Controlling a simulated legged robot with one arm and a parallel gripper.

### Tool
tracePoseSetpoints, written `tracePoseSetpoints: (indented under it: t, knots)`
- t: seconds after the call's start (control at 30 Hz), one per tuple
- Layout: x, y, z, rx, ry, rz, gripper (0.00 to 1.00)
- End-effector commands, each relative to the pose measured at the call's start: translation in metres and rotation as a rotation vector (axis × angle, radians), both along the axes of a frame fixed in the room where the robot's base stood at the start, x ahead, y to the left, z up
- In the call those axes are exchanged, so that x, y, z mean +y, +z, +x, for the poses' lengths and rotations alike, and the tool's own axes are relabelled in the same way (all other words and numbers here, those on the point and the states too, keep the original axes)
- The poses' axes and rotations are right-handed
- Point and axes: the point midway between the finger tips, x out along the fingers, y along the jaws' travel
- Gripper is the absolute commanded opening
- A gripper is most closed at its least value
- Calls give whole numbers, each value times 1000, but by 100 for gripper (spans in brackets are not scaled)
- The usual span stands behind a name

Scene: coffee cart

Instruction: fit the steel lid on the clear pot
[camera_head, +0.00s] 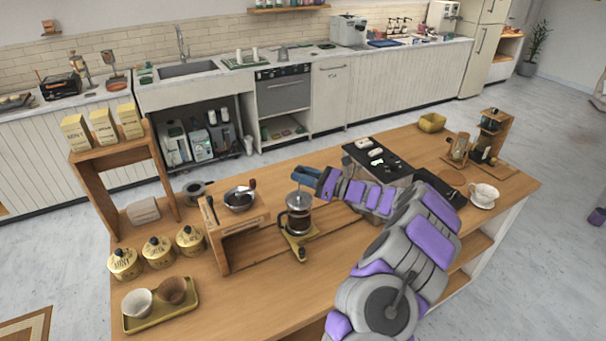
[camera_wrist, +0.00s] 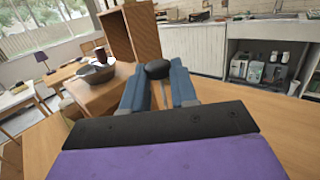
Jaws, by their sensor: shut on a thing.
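The clear pot (camera_head: 299,222) is a glass press pot with a dark frame, standing on a yellowish stand near the middle of the wooden counter. The steel lid (camera_head: 298,199) is at the pot's mouth, with a thin rod rising from it to my gripper. Whether the lid is seated or slightly above the rim I cannot tell. My gripper (camera_head: 303,176), with blue fingers, is above the pot and shut on the lid's black knob (camera_wrist: 157,69), which shows between the fingertips in the wrist view. The pot is not visible in the wrist view.
Left of the pot is a small wooden stand (camera_head: 240,222) with a steel bowl (camera_head: 240,199). A black tray (camera_head: 378,160) lies behind on the right. Several yellow canisters and a tray (camera_head: 183,314) with two cups are at the left. Bare counter lies in front of the pot.

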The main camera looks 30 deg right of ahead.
Motion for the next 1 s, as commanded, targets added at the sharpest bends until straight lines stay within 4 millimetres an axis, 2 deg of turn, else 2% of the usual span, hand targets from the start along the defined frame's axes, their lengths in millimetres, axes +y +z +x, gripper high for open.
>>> tracePoseSetpoints:
  t: [0.97, 1.0]
  knots:
    - [0, -10, 0, 0, 1, 0, 0]
    - [0, -10, 0, -1, 1, 1, 28]
